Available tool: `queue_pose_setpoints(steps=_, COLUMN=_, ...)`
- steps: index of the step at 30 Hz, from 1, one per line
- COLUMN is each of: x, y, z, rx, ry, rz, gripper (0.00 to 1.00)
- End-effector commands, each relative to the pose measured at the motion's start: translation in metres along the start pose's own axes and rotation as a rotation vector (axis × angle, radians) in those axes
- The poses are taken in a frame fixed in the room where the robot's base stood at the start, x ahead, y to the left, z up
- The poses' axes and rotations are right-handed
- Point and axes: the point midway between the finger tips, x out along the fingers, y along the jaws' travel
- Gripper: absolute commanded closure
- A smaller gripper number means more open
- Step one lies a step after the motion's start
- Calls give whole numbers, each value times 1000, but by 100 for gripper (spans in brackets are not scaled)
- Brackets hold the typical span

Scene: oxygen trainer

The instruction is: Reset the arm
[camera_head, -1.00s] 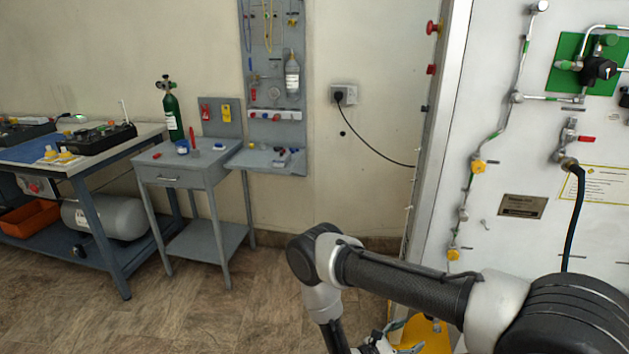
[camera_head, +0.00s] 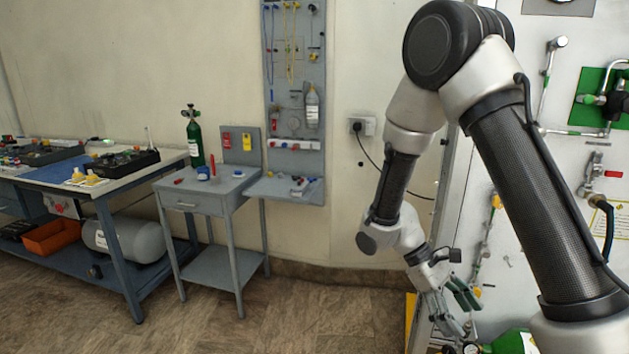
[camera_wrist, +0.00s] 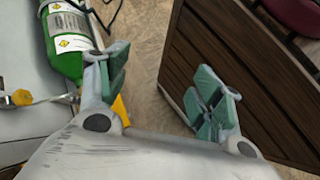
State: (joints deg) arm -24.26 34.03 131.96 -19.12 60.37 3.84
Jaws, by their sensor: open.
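My arm is raised and bent at the right of the head view, with its forearm hanging down. My gripper (camera_head: 452,312) points down at the lower right of that view, in front of the white panel. In the wrist view my gripper (camera_wrist: 165,95) has its two green-padded fingers wide apart, with nothing between them but floor. A green cylinder with white labels (camera_wrist: 68,40) is beside the left finger, and I cannot tell if they touch. Part of a green cylinder (camera_head: 510,343) also shows at the bottom of the head view.
A brown slatted wooden piece (camera_wrist: 225,75) stands close by the right finger. The white panel (camera_head: 570,60) with pipes and valves is behind my arm. A grey side table (camera_head: 205,190) and a blue workbench (camera_head: 115,235) stand left. Floor between is clear.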

Motion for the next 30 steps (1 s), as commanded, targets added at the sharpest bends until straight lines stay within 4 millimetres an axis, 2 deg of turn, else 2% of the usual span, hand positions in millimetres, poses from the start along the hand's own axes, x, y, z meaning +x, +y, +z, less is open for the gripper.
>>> queue_pose_setpoints(steps=1, x=-12, y=2, z=16, rx=38, ry=67, rz=-39, gripper=34)
queue_pose_setpoints(steps=3, x=-25, y=1, z=36, rx=88, ry=155, rz=-93, gripper=34)
queue_pose_setpoints(steps=12, x=-66, y=0, z=122, rx=316, ry=539, rz=-273, gripper=34)
queue_pose_setpoints(steps=18, x=-81, y=0, z=179, rx=475, ry=791, rz=-333, gripper=34)
queue_pose_setpoints(steps=24, x=-91, y=7, z=229, rx=605, ry=1000, rz=-311, gripper=34)
queue_pose_setpoints(steps=30, x=-96, y=13, z=256, rx=682, ry=1098, rz=-290, gripper=34)
